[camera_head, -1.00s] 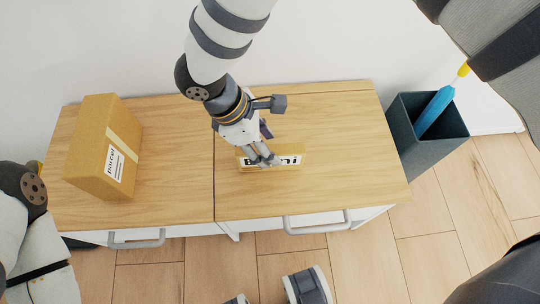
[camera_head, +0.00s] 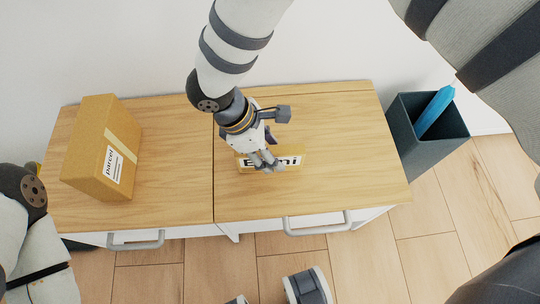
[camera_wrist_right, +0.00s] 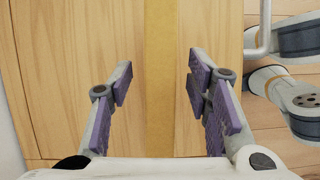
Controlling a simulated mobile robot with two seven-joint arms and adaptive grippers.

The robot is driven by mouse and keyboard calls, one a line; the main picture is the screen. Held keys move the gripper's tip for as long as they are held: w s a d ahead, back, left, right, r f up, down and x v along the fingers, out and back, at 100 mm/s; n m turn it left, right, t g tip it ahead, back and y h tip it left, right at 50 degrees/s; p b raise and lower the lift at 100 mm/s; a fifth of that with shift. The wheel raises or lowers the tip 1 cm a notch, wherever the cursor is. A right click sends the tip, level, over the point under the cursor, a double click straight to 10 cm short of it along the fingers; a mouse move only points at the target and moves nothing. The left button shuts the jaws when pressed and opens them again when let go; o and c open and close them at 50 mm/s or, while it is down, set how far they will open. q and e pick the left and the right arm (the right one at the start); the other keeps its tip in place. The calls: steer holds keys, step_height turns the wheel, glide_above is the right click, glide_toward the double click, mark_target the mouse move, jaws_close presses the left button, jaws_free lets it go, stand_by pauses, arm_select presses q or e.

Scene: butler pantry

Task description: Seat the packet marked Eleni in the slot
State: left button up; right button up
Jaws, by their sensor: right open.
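The packet (camera_head: 293,161), tan with a white label, is on the right half of the wooden cabinet top. Its label reads "E", then "ni", and the middle letters are hidden behind my right gripper (camera_head: 267,164). That gripper is open, pointing down over the packet. In the right wrist view the packet is a tan strip (camera_wrist_right: 163,80) running between the spread purple-padded fingers (camera_wrist_right: 163,100), with a gap on each side. I cannot make out a slot. My left arm shows at the left edge, but its gripper is out of view.
A cardboard box marked "parcel" (camera_head: 101,150) stands on the left half of the cabinet top (camera_head: 180,190). A dark bin (camera_head: 428,150) holding a blue object (camera_head: 434,112) stands right of the cabinet. The wood right of the packet is clear.

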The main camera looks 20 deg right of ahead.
jaws_close()
